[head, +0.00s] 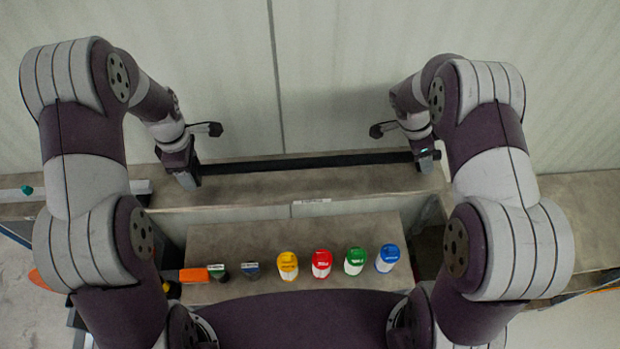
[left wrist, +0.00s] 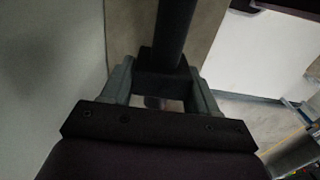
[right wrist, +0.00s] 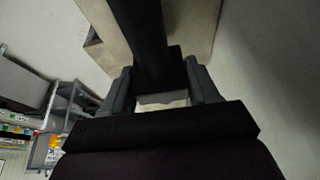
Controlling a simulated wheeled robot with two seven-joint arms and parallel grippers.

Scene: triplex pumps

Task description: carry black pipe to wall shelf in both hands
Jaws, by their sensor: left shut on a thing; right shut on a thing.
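The black pipe (head: 305,162) spans level between my two grippers along the wall shelf (head: 350,185) in the head view. My left gripper (head: 188,178) is shut on its left end, and my right gripper (head: 424,160) is shut on its right end. In the left wrist view the pipe (left wrist: 175,30) runs up from between the fingers (left wrist: 160,85). In the right wrist view the pipe (right wrist: 140,30) likewise leaves the fingers (right wrist: 160,85). I cannot tell whether the pipe touches the shelf or is just above it.
A lower surface (head: 230,235) in front of the shelf holds yellow (head: 288,266), red (head: 321,263), green (head: 355,260) and blue (head: 387,258) capped containers. An orange-handled item (head: 193,275) lies to their left. A panelled wall (head: 330,70) stands behind the shelf.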

